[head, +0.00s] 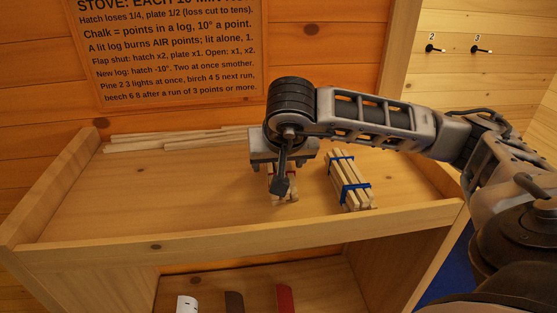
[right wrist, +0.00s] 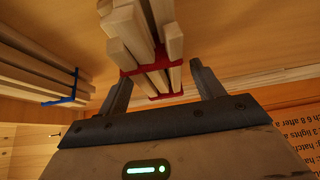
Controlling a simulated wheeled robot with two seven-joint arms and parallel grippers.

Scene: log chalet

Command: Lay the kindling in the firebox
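A bundle of pale kindling sticks with red bands (head: 291,194) lies on the wooden shelf, partly hidden by my right gripper (head: 282,181). In the right wrist view the red-banded bundle (right wrist: 147,45) sits between the two fingers of my right gripper (right wrist: 160,82). The fingers stand apart on either side, with a small gap at the right finger. A second bundle with blue bands (head: 349,182) lies just to the right on the shelf; it also shows in the right wrist view (right wrist: 40,82). My left gripper and the firebox are not in view.
The shelf (head: 190,195) has raised side walls and a front lip. Loose thin sticks (head: 175,139) lie along its back. Its left part is clear. White (head: 187,304), brown (head: 234,302) and red (head: 285,298) pieces stand below. A sign (head: 165,45) hangs behind.

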